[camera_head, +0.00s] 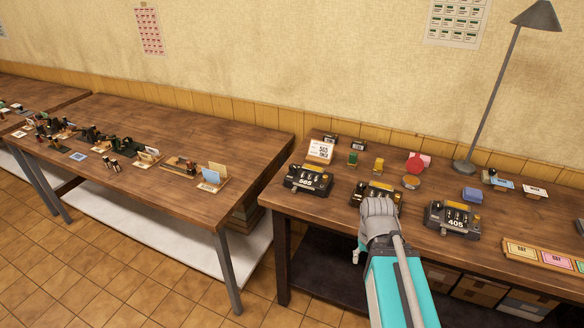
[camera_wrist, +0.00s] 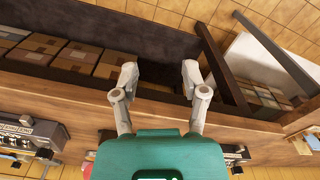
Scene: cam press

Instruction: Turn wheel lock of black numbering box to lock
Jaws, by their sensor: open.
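Three black numbering boxes stand on the right-hand table. The left one (camera_head: 308,181) reads what looks like 505. The middle one (camera_head: 371,190) is partly hidden behind my arm. The right one (camera_head: 453,218) reads 405 and has a yellow part on top. In the wrist view, a black box (camera_wrist: 30,132) shows at the left edge, and part of another shows beside my gripper's teal body at the lower right; I cannot tell which boxes these are. My gripper (camera_wrist: 159,79) is open and empty, at the table's front edge, apart from the boxes.
Cardboard boxes (camera_wrist: 73,57) lie on the shelf below. Another table (camera_head: 185,140) stands left, across a gap.

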